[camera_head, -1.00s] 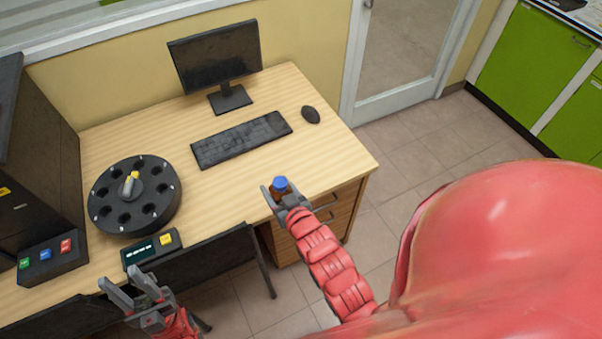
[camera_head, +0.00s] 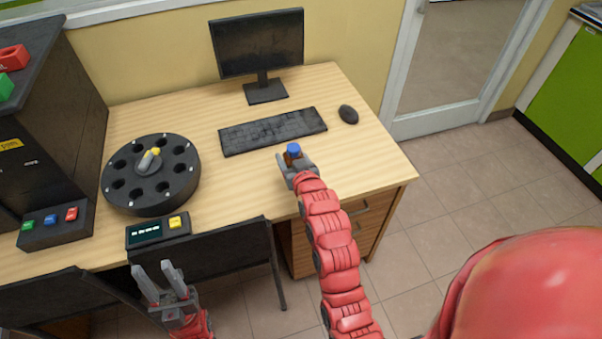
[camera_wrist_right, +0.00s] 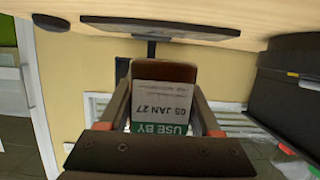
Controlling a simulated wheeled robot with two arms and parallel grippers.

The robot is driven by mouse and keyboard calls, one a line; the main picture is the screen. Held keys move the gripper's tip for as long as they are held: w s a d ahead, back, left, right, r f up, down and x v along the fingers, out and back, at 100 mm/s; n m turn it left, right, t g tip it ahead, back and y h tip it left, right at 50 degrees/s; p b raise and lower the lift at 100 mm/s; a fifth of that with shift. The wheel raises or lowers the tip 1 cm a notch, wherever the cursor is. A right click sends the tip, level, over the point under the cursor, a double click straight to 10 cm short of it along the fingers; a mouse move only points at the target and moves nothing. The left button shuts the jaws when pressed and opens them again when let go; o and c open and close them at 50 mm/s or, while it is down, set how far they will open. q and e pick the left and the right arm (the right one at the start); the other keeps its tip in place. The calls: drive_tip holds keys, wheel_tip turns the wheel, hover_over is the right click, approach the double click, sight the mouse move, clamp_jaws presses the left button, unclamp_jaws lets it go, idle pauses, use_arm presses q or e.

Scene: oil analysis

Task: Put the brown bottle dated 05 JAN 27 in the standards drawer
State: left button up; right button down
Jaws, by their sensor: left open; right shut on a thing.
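The brown bottle (camera_head: 291,158) with a blue cap is in my right gripper (camera_head: 294,166), over the desk's front part, right of centre in the head view. In the right wrist view the bottle's label (camera_wrist_right: 160,103) shows upside down and reads "USE BY 05 JAN 27". The right gripper (camera_wrist_right: 160,115) is shut on the bottle, a finger on each side. My left gripper (camera_head: 160,283) is open and empty in front of the desk, at lower left. The desk's drawers (camera_head: 352,228) are under its right end, partly behind my right arm; I cannot read which is the standards drawer.
A black carousel (camera_head: 150,196) stands on the desk at left, with a small display box (camera_head: 158,230) in front. A keyboard (camera_head: 272,131), mouse (camera_head: 348,114) and monitor (camera_head: 258,45) stand behind the bottle. Black chairs (camera_head: 215,258) stand at the desk's front edge.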

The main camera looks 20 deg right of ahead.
wheel_tip(320, 180, down, 7)
drive_tip(key=shift+f+p, duration=0.15)
drive_tip(key=shift+p, duration=0.3)
drive_tip(key=shift+f, duration=0.2)
drive_tip(key=shift+c, duration=0.4)
unclamp_jaws()
drive_tip(key=shift+r, duration=0.1)
